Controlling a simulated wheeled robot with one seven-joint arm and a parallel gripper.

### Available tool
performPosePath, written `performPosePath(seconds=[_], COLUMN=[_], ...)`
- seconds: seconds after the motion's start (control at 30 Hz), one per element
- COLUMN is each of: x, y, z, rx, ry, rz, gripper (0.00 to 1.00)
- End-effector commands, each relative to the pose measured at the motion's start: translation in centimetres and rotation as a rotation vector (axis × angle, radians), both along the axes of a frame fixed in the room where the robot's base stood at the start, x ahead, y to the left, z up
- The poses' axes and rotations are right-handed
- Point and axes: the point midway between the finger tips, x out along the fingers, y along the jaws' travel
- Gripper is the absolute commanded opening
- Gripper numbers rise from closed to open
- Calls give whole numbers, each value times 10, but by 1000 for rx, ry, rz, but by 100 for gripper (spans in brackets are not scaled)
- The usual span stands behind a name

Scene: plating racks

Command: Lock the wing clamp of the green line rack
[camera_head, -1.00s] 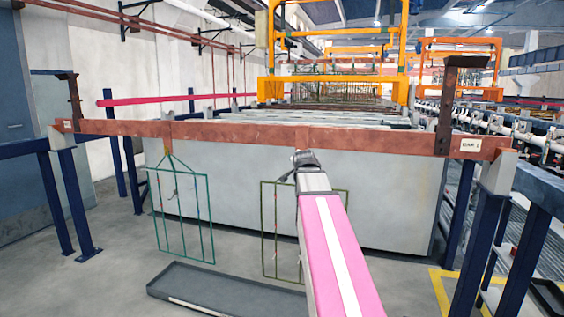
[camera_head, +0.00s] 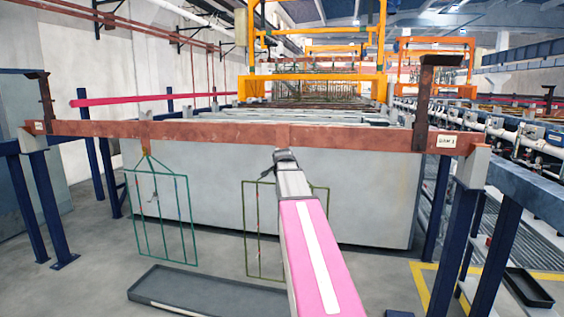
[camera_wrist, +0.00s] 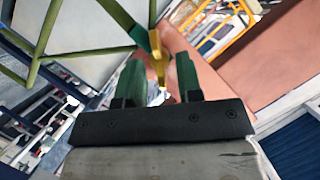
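A brown bar (camera_head: 225,134) marked "BAR 1" spans the view, with two wire racks hanging below it. The left rack (camera_head: 190,222) is teal green on a yellow hanger. The right rack (camera_head: 248,230) is olive green and partly behind my arm. My gripper (camera_head: 285,160) is just below the bar at the right rack's top. In the wrist view its two green fingers (camera_wrist: 158,75) stand apart. A brass-yellow piece (camera_wrist: 157,48), joined to an olive-green rack bar (camera_wrist: 122,18), shows at the gap between the fingertips. I cannot tell whether they touch it, or the wing clamp's state.
A dark shallow tray (camera_head: 200,292) lies on the floor below the racks. A grey tank (camera_head: 370,200) stands behind them. Dark blue posts (camera_head: 465,225) support the bar ends. Open floor (camera_head: 90,285) lies at front left.

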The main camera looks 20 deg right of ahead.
Motion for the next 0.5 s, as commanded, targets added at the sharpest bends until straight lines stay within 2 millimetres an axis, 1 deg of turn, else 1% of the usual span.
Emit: performPosePath(seconds=[0.27,0.3,0.37,0.5], x=[2,2,2,2], y=[-1,0,0,0], z=[-1,-1,-1,-1], rx=[0,0,0,0], ry=[0,0,0,0], rz=[0,0,0,0], gripper=[33,20,0,0])
